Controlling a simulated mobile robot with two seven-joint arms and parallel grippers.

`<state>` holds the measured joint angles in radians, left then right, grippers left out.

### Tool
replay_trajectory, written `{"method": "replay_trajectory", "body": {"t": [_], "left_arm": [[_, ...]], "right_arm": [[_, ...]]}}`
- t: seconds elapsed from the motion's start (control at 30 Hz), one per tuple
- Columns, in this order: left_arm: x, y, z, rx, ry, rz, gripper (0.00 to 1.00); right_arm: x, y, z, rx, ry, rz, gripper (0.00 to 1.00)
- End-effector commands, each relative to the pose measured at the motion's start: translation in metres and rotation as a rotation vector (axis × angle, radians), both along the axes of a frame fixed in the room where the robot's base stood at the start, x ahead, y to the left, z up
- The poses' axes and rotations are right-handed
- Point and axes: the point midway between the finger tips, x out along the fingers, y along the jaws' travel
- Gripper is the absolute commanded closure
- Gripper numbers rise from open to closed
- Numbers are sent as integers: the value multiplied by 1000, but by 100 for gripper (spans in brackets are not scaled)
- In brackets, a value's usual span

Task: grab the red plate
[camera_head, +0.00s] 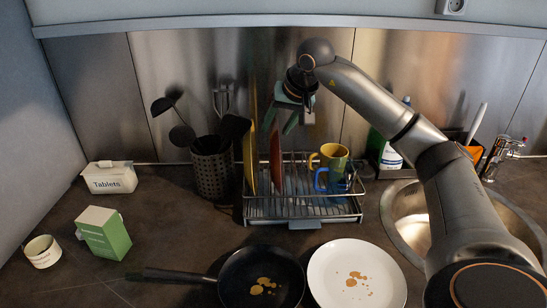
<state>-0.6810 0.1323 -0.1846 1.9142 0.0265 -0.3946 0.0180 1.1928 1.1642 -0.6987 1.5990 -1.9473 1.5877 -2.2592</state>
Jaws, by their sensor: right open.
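The red plate (275,163) stands upright on edge in the metal dish rack (305,209), seen nearly edge-on. My right gripper (281,122) points down from above, at the plate's upper edge. Its two greenish fingers are apart, and it holds nothing. The plate's top shows close to the fingertips; I cannot tell whether it lies between them. A yellow plate (248,158) stands upright in the rack to the left. My left gripper is not in view.
A yellow-green mug (334,157) and a blue mug sit in the rack, right of the red plate. A utensil holder (212,175) stands left. A black pan (262,279) and white plate (356,265) are in front. The sink (407,212) is right.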

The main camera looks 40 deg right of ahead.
Motion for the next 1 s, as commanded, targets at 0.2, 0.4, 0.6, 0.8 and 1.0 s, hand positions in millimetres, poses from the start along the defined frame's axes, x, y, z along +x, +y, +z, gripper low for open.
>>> {"method": "replay_trajectory", "body": {"t": [0.2, 0.4, 0.6, 0.8, 1.0], "left_arm": [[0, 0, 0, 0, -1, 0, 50], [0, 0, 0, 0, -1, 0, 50], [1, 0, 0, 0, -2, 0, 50], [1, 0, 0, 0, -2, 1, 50], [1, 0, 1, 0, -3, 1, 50]], "right_arm": [[12, -1, -21, 0, 1, 1, 48], [13, -1, -22, -1, 0, 1, 48], [13, -1, -21, -1, 0, 1, 66], [13, -1, -21, -1, 0, 1, 89], [13, -1, -21, 0, 0, 0, 100]]}}
